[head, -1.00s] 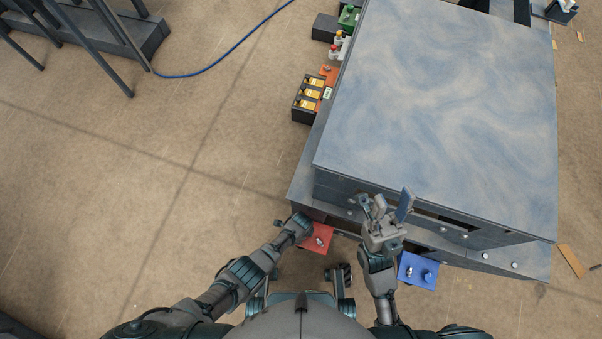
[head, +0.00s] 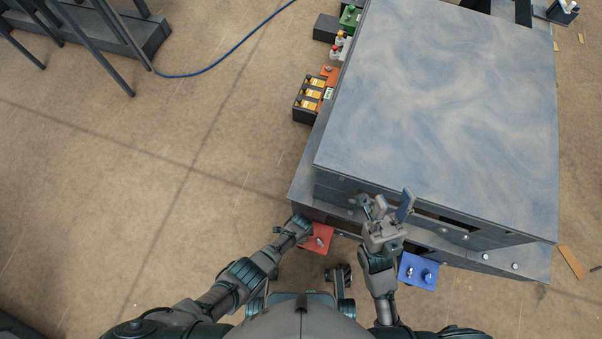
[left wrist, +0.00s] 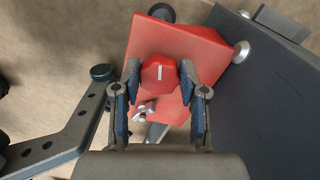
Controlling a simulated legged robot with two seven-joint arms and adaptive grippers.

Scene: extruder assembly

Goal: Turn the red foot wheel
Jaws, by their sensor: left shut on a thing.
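The red foot wheel (left wrist: 158,74) is a red knob with a white line on its face, on a red plate (left wrist: 190,45) in the left wrist view. The two fingers of my left gripper (left wrist: 160,82) are closed on opposite sides of the knob. In the head view, the left gripper (head: 302,230) is at the red plate (head: 318,240) by the machine's lower left corner, and the knob is hidden under it. My right gripper (head: 386,212) is open and empty, fingers spread, over the machine's front edge.
A blue plate (head: 418,272) with small fittings is right of my right forearm. The large grey-blue machine (head: 450,110) fills the right side. Orange-labelled units (head: 308,95) sit along its left side. Open floor (head: 150,170) lies to the left.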

